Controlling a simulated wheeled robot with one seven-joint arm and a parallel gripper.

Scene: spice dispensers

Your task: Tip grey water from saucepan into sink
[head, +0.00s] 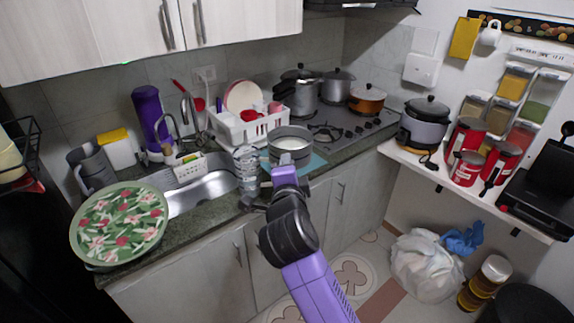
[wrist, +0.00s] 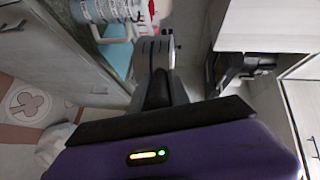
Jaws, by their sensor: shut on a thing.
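The saucepan (head: 290,158) is a grey metal pan with pale greyish liquid (head: 288,145) inside. It looks upright, over a light blue mat on the counter right of the sink; I cannot tell whether it touches the mat. My gripper (head: 286,172) is at its near side, shut on it, apparently at the handle, which is mostly hidden. In the wrist view my fingers (wrist: 158,48) are close together at the top. The steel sink (head: 200,195) lies to the left, its basin partly covered by a floral tray.
A stack of clear glassware (head: 247,168) stands between saucepan and sink. The green floral tray (head: 120,223) covers the counter's left end. A white dish rack (head: 248,125) stands behind, the stove (head: 345,128) to the right. A faucet (head: 178,135) rises behind the sink.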

